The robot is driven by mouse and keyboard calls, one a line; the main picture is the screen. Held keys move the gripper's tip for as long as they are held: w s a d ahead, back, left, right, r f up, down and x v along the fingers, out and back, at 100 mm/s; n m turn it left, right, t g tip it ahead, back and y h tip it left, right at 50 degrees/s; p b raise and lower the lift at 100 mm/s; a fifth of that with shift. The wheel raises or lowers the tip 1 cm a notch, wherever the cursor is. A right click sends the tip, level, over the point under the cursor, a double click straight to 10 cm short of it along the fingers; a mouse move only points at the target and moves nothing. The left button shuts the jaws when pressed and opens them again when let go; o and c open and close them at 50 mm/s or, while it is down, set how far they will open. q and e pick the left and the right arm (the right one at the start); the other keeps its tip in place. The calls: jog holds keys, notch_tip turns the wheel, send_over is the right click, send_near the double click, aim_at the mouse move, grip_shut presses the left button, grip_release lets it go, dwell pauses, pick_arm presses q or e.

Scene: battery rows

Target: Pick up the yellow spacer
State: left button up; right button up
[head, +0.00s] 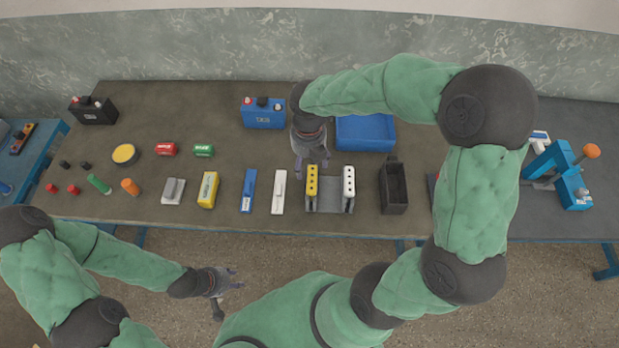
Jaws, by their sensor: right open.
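The yellow spacer (312,182) is a narrow upright-looking strip with a row of dark holes. It sits at the left side of a grey holder (331,192), across from a similar white strip (349,182). My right gripper (312,167) is open and points down just at the far end of the yellow spacer, with its fingers spread to either side. I cannot tell whether it touches the spacer. My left gripper (229,295) hangs over the floor in front of the table, and its fingers look apart and empty.
A blue tray (366,133) lies behind the holder, and a dark open box (393,188) stands to its right. A white bar (279,192), a blue bar (248,190) and a yellow block (208,190) lie to the left. A blue battery (264,114) stands behind.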

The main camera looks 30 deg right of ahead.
send_over(309, 181)
jog(key=f+b, duration=0.1)
jog(key=f, duration=0.3)
jog(key=shift+w, duration=0.2)
jog(key=f+b, duration=0.1)
jog(key=f, duration=0.3)
jog(key=shift+s+b, duration=0.2)
jog(key=shift+b, duration=0.2)
jog(key=shift+f, duration=0.45)
jog(key=shift+f, duration=0.25)
jog(key=shift+c, duration=0.3)
jog(key=c, duration=1.2)
